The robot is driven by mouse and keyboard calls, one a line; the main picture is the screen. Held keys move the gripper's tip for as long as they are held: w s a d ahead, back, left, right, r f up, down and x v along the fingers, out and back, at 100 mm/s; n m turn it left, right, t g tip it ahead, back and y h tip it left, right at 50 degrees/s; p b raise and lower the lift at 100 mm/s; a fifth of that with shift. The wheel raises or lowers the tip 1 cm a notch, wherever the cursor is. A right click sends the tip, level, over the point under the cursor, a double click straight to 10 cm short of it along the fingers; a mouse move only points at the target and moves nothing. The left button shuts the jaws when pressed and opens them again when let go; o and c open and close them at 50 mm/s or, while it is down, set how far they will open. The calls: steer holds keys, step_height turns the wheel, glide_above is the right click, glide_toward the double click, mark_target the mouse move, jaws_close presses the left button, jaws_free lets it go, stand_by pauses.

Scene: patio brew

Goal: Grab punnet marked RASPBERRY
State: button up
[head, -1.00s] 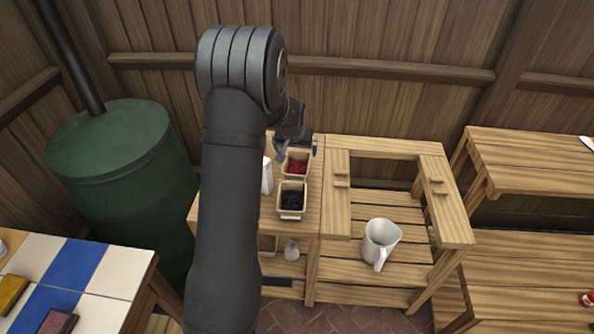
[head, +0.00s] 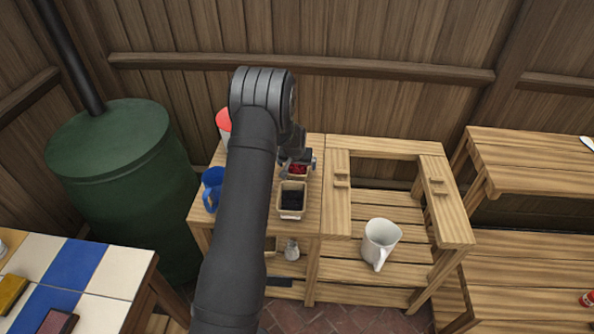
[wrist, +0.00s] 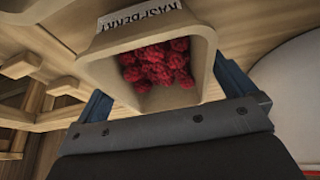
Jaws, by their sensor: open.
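The punnet marked RASPBERRY (wrist: 205,57) is a light-coloured tub of red berries. In the wrist view it sits between the two fingers of my open gripper (wrist: 178,100), its label facing away from the palm. In the head view the raspberry punnet (head: 299,174) stands on the wooden bench, partly hidden by my gripper (head: 298,160), which is directly over it. I cannot tell whether the fingers touch its sides.
A punnet of dark berries (head: 291,200) stands just in front of it. A blue mug (head: 212,187) and a red-topped white container (head: 222,124) are to the left, partly behind my arm. A white jug (head: 380,243) stands on the slatted shelf at right.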

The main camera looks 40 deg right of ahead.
steer(key=shift+w+d+f, duration=0.15)
steer(key=shift+d+f, duration=0.05)
steer(key=shift+f, duration=0.25)
steer(key=shift+f, duration=0.25)
stand_by(0.3)
steer(key=shift+c, duration=0.2)
steer(key=c, duration=1.1)
